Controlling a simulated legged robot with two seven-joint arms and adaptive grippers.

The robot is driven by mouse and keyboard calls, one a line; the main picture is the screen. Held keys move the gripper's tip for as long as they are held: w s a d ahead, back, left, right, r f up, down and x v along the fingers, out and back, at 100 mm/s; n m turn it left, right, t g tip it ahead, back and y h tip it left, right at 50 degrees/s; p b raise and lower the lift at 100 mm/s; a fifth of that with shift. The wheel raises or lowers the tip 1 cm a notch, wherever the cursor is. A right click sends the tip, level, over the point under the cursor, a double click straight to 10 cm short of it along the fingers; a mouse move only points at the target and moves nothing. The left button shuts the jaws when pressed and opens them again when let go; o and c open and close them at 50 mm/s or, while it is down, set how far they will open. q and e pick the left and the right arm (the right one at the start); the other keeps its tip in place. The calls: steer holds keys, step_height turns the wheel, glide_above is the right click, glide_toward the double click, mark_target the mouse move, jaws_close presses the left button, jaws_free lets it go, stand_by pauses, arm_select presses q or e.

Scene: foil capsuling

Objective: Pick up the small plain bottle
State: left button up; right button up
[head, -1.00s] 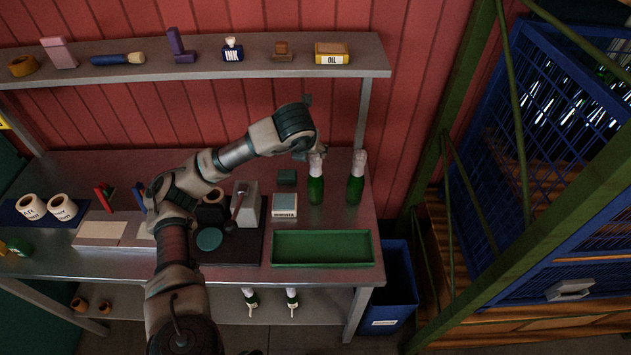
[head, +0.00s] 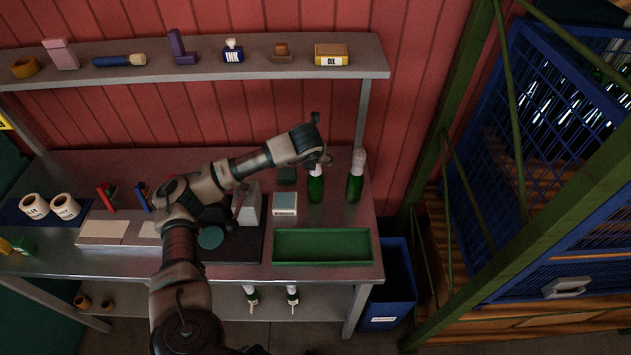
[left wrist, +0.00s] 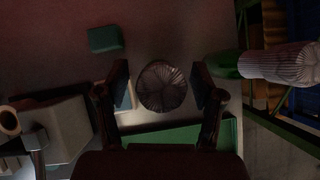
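Two green bottles with pale foil-like tops stand upright at the right of the bench in the head view: a left one (head: 316,189) and a right one (head: 355,186). I cannot tell which is the small plain one. My left gripper (head: 325,161) is over the left bottle and hides part of its top. In the left wrist view, my open left gripper (left wrist: 162,88) has its fingers either side of a pleated round top (left wrist: 162,90), with gaps visible on both sides. The other bottle (left wrist: 285,63) appears to the right. My right gripper is not in view.
A green tray (head: 322,262) lies in front of the bottles. A small teal block (head: 287,175) and a labelled box (head: 285,204) sit to their left. The upper shelf (head: 360,72) runs behind. A blue bin (head: 388,300) stands right of the bench.

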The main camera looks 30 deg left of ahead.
arm_select(q)
jaws_close()
steer(key=shift+r, duration=0.15)
